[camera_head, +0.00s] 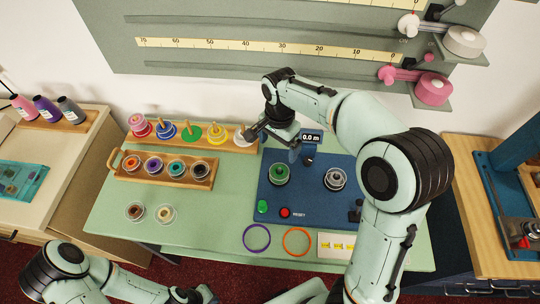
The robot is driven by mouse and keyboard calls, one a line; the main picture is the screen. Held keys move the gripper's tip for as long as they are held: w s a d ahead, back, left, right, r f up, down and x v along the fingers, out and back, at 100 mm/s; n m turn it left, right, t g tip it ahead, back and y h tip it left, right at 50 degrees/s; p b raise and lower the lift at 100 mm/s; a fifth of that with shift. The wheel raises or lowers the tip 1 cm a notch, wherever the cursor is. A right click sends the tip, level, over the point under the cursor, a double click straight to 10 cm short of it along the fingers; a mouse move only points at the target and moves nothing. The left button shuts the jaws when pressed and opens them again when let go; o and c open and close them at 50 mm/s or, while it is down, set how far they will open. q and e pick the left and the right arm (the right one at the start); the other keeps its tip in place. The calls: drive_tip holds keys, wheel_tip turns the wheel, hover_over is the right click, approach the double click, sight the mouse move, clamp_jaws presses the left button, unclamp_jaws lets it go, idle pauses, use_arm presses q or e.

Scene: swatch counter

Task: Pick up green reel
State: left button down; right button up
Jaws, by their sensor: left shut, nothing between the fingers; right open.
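A green reel (279,174) sits on the left side of the blue machine (310,208). Another green round item (190,133) sits on a peg of the back wooden rack (170,143). My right gripper (250,132) is open at the right end of that rack, beside a white reel (240,139); whether it touches it I cannot tell. It is behind and left of the green reel on the machine. My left gripper (205,296) is shut and empty at the bottom edge, partly cut off, well in front of the counter.
A wooden tray (128,174) holds several coloured reels. Two small reels (135,211) lie in front. The machine also bears a grey reel (335,178), a red button (285,212) and a display (311,137). Purple (245,241) and orange rings (284,243) lie at the front. The front left counter is clear.

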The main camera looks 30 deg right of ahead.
drive_tip(key=b, duration=0.1)
hover_over(280, 168)
drive_tip(key=f, duration=0.7)
drive_tip(key=shift+s+a+f, duration=0.2)
drive_tip(key=shift+a+f, duration=0.1)
drive_tip(key=shift+a, duration=0.1)
drive_tip(key=shift+w+d+f, duration=0.1)
drive_tip(key=shift+d+f, duration=0.1)
drive_tip(key=shift+f, duration=1.2)
drive_tip(key=shift+w+d+f, duration=0.1)
drive_tip(key=shift+d+f, duration=0.05)
drive_tip(key=shift+f, duration=1.2)
use_arm(q)
drive_tip(key=shift+s+f, duration=0.85)
use_arm(e)
drive_tip(key=c, duration=1.1)
